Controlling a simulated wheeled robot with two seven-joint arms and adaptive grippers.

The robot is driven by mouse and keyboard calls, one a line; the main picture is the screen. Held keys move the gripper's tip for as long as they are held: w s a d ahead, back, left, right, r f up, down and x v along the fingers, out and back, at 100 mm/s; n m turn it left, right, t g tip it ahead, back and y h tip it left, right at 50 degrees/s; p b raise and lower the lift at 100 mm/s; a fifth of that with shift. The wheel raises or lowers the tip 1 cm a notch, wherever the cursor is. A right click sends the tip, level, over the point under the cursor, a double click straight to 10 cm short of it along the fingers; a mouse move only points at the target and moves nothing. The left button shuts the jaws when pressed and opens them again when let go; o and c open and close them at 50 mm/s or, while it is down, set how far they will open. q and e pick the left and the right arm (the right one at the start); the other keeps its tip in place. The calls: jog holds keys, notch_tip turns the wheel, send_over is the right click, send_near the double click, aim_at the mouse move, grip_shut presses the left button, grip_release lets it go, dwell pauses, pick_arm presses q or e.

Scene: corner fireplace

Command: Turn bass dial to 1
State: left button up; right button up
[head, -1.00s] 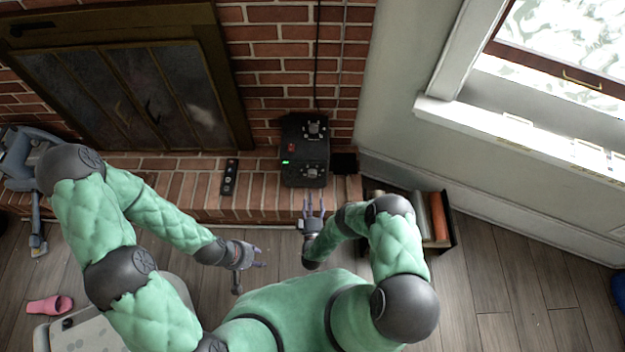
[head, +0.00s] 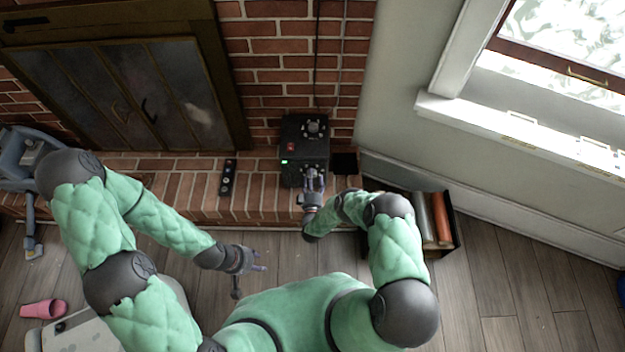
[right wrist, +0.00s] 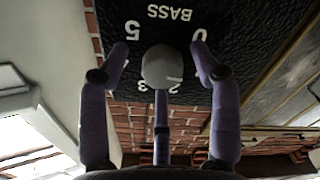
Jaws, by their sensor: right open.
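The bass dial is a round grey knob (right wrist: 162,66) on the black face of an amplifier-like box (right wrist: 185,15). Upside-down white lettering reads BASS, with 5 on the left, 0 on the right, and 2 and 3 below. The knob's pointer setting is not clear. My right gripper (right wrist: 160,60) is open, with purple fingers on both sides of the knob and a third below it; contact cannot be told. In the head view the black box (head: 292,150) stands on the brick hearth, with my right gripper (head: 315,174) at its lower front. My left gripper (head: 262,262) is open and empty above the floor.
A dark remote-like strip (head: 228,178) lies on the brick hearth (head: 258,190) left of the box. A fireplace (head: 120,95) stands behind on the left. A holder with rolls (head: 440,215) is right of my right arm.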

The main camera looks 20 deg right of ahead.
jog(key=c, duration=1.1)
jog(key=shift+s, duration=0.1)
jog(key=shift+f+m, duration=0.1)
jog(key=shift+m, duration=0.2)
jog(key=o, duration=1.1)
jog(key=shift+f, duration=0.1)
jog(key=shift+s, duration=0.1)
jog(key=v, duration=1.1)
jog(key=shift+s, duration=0.35)
